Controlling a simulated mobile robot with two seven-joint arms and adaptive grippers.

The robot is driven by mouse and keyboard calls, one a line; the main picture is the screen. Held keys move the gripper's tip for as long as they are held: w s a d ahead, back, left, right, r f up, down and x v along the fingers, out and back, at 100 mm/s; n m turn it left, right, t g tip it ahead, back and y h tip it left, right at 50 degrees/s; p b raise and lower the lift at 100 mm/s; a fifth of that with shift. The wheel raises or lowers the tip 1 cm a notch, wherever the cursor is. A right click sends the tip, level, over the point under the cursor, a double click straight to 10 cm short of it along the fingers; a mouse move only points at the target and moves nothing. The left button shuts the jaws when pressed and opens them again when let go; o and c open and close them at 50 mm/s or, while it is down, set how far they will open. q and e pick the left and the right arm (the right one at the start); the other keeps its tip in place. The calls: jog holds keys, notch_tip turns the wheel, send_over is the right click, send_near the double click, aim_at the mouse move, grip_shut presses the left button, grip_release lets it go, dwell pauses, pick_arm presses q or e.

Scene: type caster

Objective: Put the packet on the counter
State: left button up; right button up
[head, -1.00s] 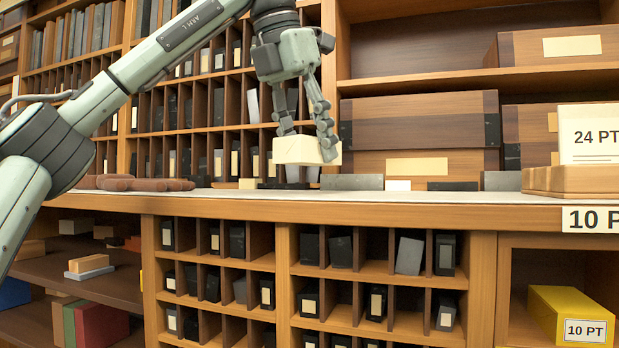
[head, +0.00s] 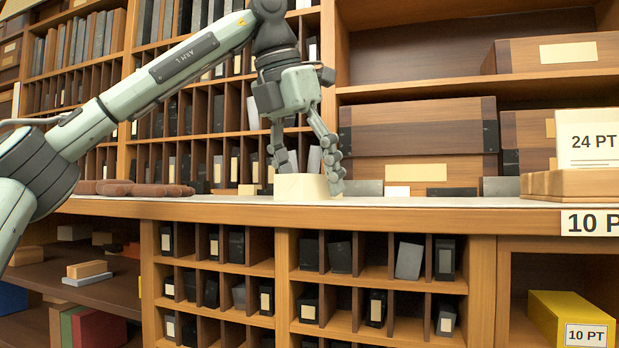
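The packet (head: 301,187) is a small cream block. It sits on the pale counter top (head: 400,200) near the front edge, in the middle of the head view. My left gripper (head: 308,180) points down over it, with its fingers spread. One finger is behind the packet's left part, and the other is just past its right edge, seemingly apart from it. My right gripper is not in view.
Brown rolls (head: 135,188) lie on the counter to the left. Grey and dark flat blocks (head: 360,187) lie behind the packet. A wooden holder with a "24 PT" card (head: 588,145) stands at the right. Shelves of type cases rise behind.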

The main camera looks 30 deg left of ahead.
pick_arm(q)
jog(key=shift+r, duration=0.25)
jog(key=p+v, duration=0.1)
jog(key=v, duration=0.5)
jog(key=shift+s+r+p, duration=0.1)
jog(key=shift+r+p, duration=0.2)
jog(key=shift+r, duration=0.1)
jog(key=v, duration=0.3)
jog(key=shift+s+r+p, duration=0.15)
jog(key=shift+r+p, duration=0.15)
jog(key=shift+p, duration=0.1)
jog(key=shift+s+r, duration=0.3)
jog(key=shift+r, duration=0.2)
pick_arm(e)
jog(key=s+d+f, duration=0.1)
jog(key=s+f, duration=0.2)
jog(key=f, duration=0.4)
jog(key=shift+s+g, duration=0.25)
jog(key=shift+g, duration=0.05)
pick_arm(q)
jog(key=shift+c, duration=0.4)
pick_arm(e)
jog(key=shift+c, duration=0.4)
